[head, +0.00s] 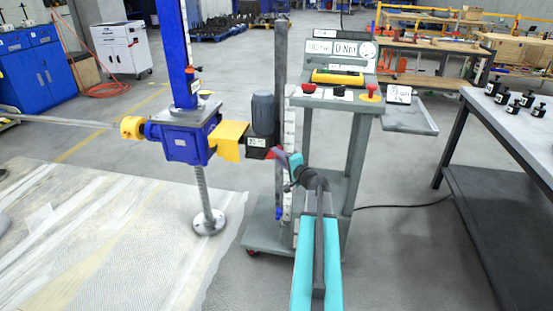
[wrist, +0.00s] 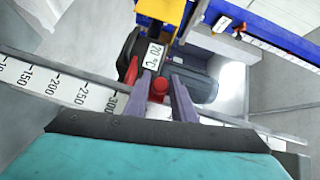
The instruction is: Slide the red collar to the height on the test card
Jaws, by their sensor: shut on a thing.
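The red collar (wrist: 159,87) sits between the tips of my purple fingers in the wrist view, and my gripper (wrist: 160,92) is shut on it. In the head view my gripper (head: 290,160) is beside the upright post, with a bit of the red collar (head: 278,153) at its tip. A white scale (wrist: 80,92) runs past the fingers in the wrist view; its 300 mark is closest to them. White cards (head: 319,47) stand on top of the grey stand; one seems to read 0 Nm. Their other print is too small to read surely.
A blue screw jack (head: 185,138) with a yellow guard (head: 229,139) and dark motor (head: 263,113) stands left of the post. A workbench (head: 510,125) with black weights is at right.

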